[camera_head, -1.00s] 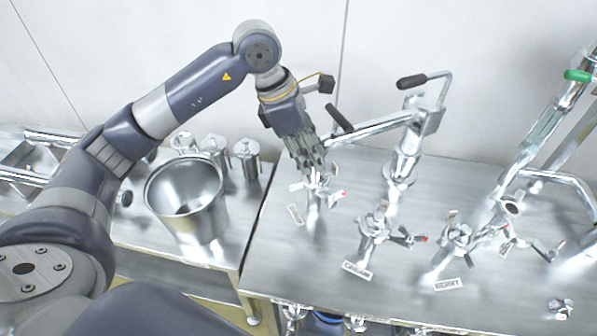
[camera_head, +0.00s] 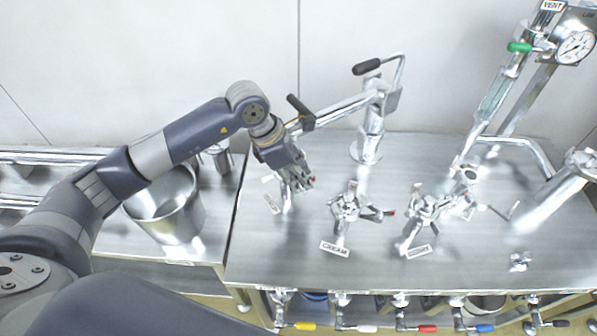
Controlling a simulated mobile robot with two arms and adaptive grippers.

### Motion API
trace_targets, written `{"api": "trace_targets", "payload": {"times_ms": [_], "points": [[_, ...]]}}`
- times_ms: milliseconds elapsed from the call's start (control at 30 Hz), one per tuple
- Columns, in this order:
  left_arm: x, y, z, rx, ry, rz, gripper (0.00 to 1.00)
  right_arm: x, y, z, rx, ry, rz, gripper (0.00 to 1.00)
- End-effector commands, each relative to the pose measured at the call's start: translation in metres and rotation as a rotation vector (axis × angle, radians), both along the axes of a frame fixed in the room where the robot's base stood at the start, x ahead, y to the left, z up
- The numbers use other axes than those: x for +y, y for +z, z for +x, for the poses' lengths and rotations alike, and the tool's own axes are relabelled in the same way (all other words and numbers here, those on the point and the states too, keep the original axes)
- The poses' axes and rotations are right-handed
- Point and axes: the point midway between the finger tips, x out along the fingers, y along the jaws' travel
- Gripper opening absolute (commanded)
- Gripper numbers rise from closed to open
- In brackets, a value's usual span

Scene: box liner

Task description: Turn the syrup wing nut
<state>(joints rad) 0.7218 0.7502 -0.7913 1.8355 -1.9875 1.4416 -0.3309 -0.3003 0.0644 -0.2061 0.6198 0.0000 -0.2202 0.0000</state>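Three metal fittings with wing nuts stand on the steel table. The leftmost fitting (camera_head: 287,203) has a tilted label (camera_head: 271,203) too small to read; the other two are the CREAM fitting (camera_head: 346,209) and a fitting whose label (camera_head: 418,251) reads like BERRY. My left gripper (camera_head: 302,184) is at the top of the leftmost fitting, its fingers angled down to the right. It covers most of that wing nut, so contact and finger opening cannot be told. My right gripper is not in view.
A lever arm with a black handle (camera_head: 366,67) rises behind the fittings. A metal pot (camera_head: 168,212) stands left on a lower surface. A gauge (camera_head: 575,47) and pipes are at right. Several coloured-handled taps hang along the table's front edge.

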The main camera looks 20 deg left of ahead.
Motion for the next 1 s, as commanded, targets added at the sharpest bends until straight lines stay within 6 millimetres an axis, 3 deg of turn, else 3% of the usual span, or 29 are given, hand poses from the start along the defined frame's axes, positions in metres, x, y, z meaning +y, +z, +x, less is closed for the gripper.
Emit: {"api": "trace_targets", "payload": {"times_ms": [200,300,333,733,1000], "points": [[0.000,-0.001,0.000,0.000,0.000,0.001,0.24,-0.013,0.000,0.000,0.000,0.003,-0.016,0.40],[0.000,0.000,0.000,0.000,0.000,0.001,0.01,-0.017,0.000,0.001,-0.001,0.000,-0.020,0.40],[0.000,0.000,0.000,0.000,0.000,0.001,0.00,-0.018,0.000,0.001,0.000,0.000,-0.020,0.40],[0.000,-0.001,0.000,-0.002,0.029,0.001,0.00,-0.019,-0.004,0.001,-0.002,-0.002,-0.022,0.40],[-0.001,-0.003,-0.001,-0.005,0.175,0.002,0.00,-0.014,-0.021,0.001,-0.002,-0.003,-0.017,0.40]]}}
